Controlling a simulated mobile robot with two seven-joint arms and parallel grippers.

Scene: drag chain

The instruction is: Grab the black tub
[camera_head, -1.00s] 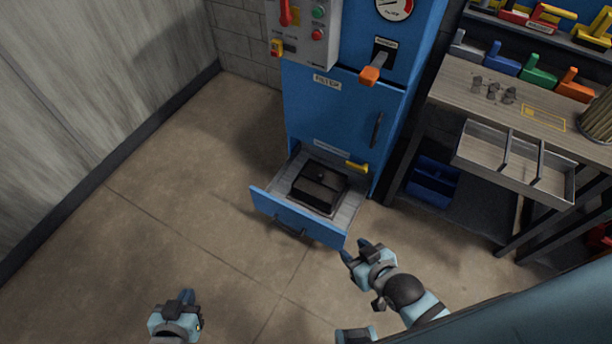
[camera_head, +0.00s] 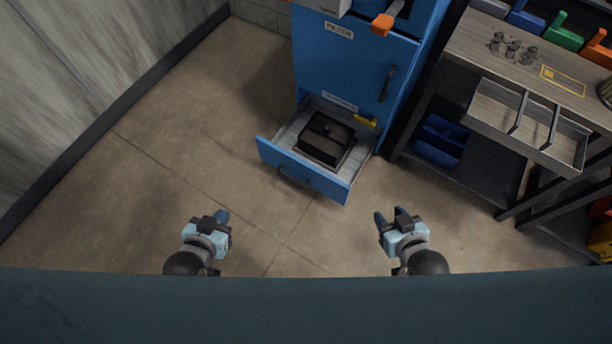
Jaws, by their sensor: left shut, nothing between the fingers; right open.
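The black tub (camera_head: 326,140) is a dark box with a lid-like top. It sits inside the pulled-out bottom drawer (camera_head: 303,173) of the blue cabinet (camera_head: 346,62). My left gripper (camera_head: 222,217) is shut and empty, over the floor below and left of the drawer in the picture. My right gripper (camera_head: 390,215) is open and empty, below and right of the drawer. Neither gripper touches the tub or the drawer.
A workbench (camera_head: 515,55) with an open divided drawer (camera_head: 525,125) stands at the right. A blue bin (camera_head: 438,140) is under it. A grey wall (camera_head: 90,90) runs along the left. The floor (camera_head: 200,150) before the cabinet is clear.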

